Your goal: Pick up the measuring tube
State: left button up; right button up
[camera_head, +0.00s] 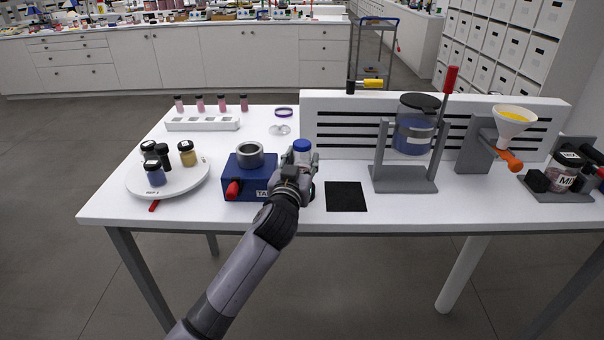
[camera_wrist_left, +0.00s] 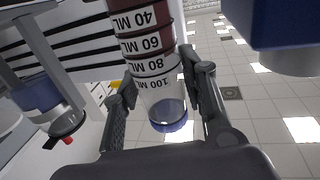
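The measuring tube (camera_wrist_left: 152,62) is clear, with black ML marks and dark red contents. It runs between the two fingers of my left gripper (camera_wrist_left: 163,85) in the left wrist view, with the fingertips against its sides. In the head view my left gripper (camera_head: 298,176) is around the tube, and the tube's blue end (camera_head: 302,146) shows above the fingers. The tube's lower part is hidden behind the gripper. I cannot tell whether it rests on the table. My right gripper is not in view.
A blue device with a metal cup (camera_head: 247,172) stands close left of the gripper. A black mat (camera_head: 346,196) lies to the right, before a grey stand with a blue jar (camera_head: 413,138). A round tray (camera_head: 190,184) with several jars is at left. The white table's (camera_head: 290,219) front edge is close.

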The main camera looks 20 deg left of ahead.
pick_arm(q)
grip_shut()
jog(key=shift+r, duration=0.15)
